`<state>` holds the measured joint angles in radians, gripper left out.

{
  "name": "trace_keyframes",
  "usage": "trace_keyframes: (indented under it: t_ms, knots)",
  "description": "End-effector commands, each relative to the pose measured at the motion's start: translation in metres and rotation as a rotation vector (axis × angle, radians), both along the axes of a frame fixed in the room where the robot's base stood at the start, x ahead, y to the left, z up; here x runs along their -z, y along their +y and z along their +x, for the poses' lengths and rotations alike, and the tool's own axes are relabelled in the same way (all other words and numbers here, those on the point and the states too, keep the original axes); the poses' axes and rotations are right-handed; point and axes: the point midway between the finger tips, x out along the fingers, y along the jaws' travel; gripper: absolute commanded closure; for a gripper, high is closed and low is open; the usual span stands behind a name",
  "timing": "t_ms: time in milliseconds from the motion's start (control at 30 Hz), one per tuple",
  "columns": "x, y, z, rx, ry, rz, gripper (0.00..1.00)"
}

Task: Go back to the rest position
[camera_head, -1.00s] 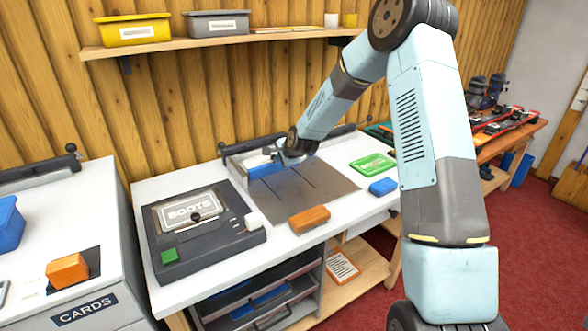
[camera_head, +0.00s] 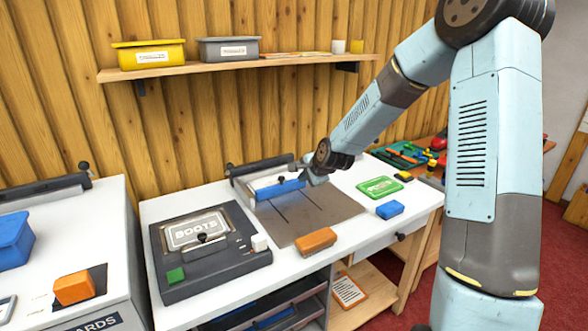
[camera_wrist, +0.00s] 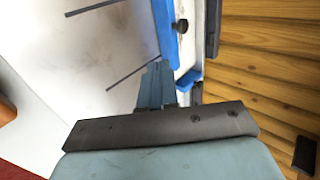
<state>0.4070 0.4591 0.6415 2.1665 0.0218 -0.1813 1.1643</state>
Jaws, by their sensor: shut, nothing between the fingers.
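My gripper (camera_head: 318,180) is at the back of the white bench (camera_head: 400,222), at the right end of a blue bar (camera_head: 280,190) on the grey plate. In the wrist view my gripper (camera_wrist: 158,72) shows its fingers together with nothing between them. The blue bar (camera_wrist: 167,32) runs close past the fingertips there; I cannot tell whether they touch it. My arm reaches in from the right of the head view.
A dark BOOTS device (camera_head: 205,250) with a green block stands at the left. An orange block (camera_head: 316,241), a blue block (camera_head: 390,209) and a green card (camera_head: 379,187) lie on the bench. A shelf (camera_head: 240,66) with bins hangs above.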

Motion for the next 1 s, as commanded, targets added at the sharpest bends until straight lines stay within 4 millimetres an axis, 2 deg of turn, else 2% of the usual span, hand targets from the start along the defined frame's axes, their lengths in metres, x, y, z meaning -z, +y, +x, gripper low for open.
trace_keyframes:
  t_ms: [167, 467, 767, 1000]
  knots:
    - [-0.02, -0.007, -0.018, -0.062, -0.006, -0.109, 1.0]
    - [-0.072, -0.032, -0.073, -0.222, -0.001, -0.382, 1.0]
    - [-0.125, -0.058, -0.139, -0.362, 0.017, -0.605, 1.0]
    - [-0.162, -0.078, -0.2, -0.466, 0.034, -0.742, 1.0]
